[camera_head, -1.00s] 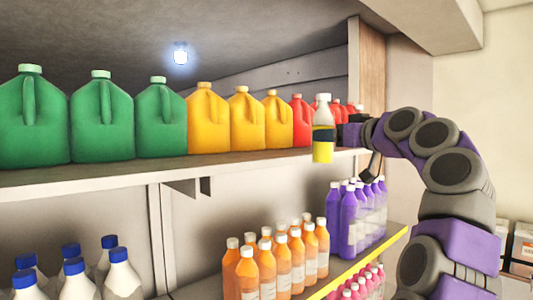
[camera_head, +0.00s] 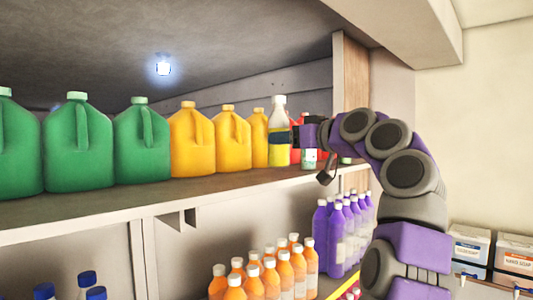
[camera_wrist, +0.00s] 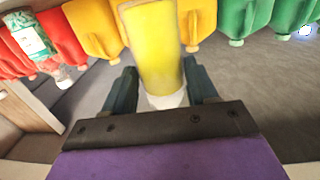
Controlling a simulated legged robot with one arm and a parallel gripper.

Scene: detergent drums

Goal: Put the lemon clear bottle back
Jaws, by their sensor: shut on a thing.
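The lemon clear bottle (camera_head: 279,151) is upright, with a white cap, a dark band and yellow contents. My gripper (camera_head: 284,137) is shut on it from the right, around the dark band. In the head view the bottle is at the upper shelf (camera_head: 130,205), in front of the last yellow jug and the red jugs. I cannot tell whether its base touches the shelf. In the wrist view the yellow bottle (camera_wrist: 158,45) fills the middle, between the fingers of my gripper (camera_wrist: 160,85).
Green jugs (camera_head: 75,150), yellow jugs (camera_head: 190,143) and red jugs (camera_wrist: 62,45) line the upper shelf. A clear bottle with a green-white label (camera_head: 309,155) stands right of the held bottle. Purple bottles (camera_head: 336,235) and orange bottles (camera_head: 285,275) stand below. Labelled boxes (camera_head: 468,245) are at right.

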